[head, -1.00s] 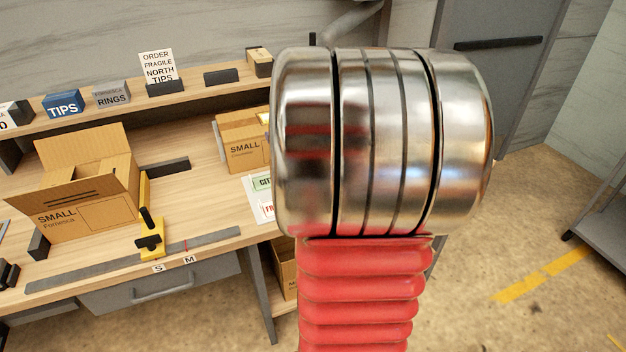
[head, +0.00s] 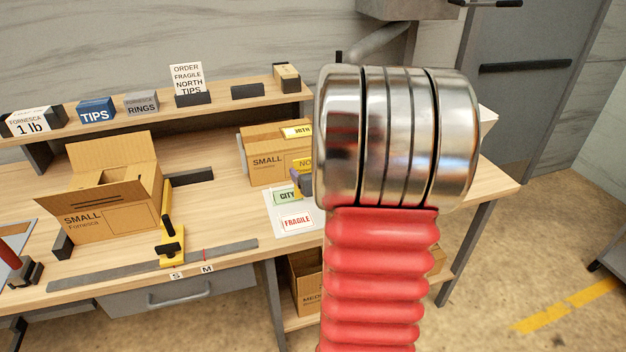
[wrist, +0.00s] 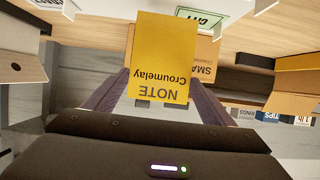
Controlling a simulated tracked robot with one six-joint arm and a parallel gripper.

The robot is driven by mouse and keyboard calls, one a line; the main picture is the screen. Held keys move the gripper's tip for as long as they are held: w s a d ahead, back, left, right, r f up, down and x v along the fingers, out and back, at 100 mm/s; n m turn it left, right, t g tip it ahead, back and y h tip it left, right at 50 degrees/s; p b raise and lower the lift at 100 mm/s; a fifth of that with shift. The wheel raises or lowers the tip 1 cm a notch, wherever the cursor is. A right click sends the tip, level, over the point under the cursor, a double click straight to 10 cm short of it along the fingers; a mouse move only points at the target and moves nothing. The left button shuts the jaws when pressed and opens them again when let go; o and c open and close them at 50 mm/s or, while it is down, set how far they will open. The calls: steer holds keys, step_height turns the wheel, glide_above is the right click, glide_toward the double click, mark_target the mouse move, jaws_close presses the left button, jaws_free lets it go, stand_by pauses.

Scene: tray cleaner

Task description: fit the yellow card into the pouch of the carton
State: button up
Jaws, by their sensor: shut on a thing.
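The yellow card (wrist: 166,42), printed NOTE, is between the two fingers of my gripper (wrist: 163,80), which is shut on it. In the head view part of the card (head: 302,164) shows in front of the closed SMALL carton (head: 262,166), left of my arm. This carton also shows behind the card in the wrist view (wrist: 203,70). I cannot make out the pouch; the card and my arm cover part of the carton. I cannot tell whether the card touches it.
A white sheet (head: 278,222) with a green CITY card (head: 287,196) and a FRAGILE card (head: 297,222) lies before the carton. An open SMALL carton (head: 110,205) stands left, beside a yellow stop (head: 171,245). A shelf (head: 215,108) with small boxes runs behind.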

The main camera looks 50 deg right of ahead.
steer(key=shift+f, duration=1.5)
steer(key=o, duration=1)
steer(key=shift+f, duration=0.1)
steer(key=shift+v, duration=6)
